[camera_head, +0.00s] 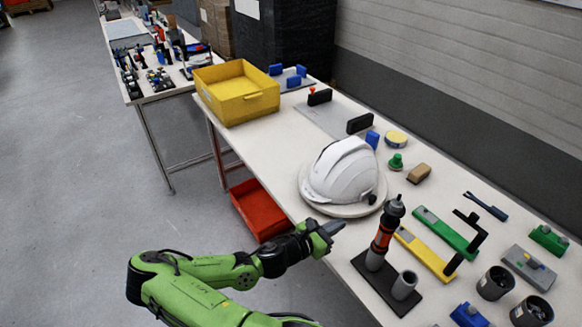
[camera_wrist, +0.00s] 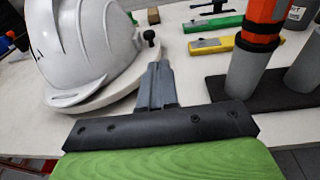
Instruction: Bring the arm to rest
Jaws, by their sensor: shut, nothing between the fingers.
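My green arm reaches in from the bottom left in the head view. My gripper (camera_head: 332,228) is shut and empty at the table's near edge, beside the helmet's round base. In the wrist view my gripper's fingers (camera_wrist: 158,80) are together, pointing forward with nothing between them. The white helmet shell (camera_head: 343,170) sits on a round pale base (camera_head: 344,210) on the table; it also shows at the left of the wrist view (camera_wrist: 85,45). The gripper looks apart from the helmet; whether it clears the base is hard to tell.
An orange and black tool (camera_head: 384,232) stands in a dark holder (camera_head: 372,275) right of my gripper. A yellow bin (camera_head: 238,92) stands farther back on the table. A red bin (camera_head: 262,208) is below the table's edge. Open floor (camera_head: 80,170) lies left.

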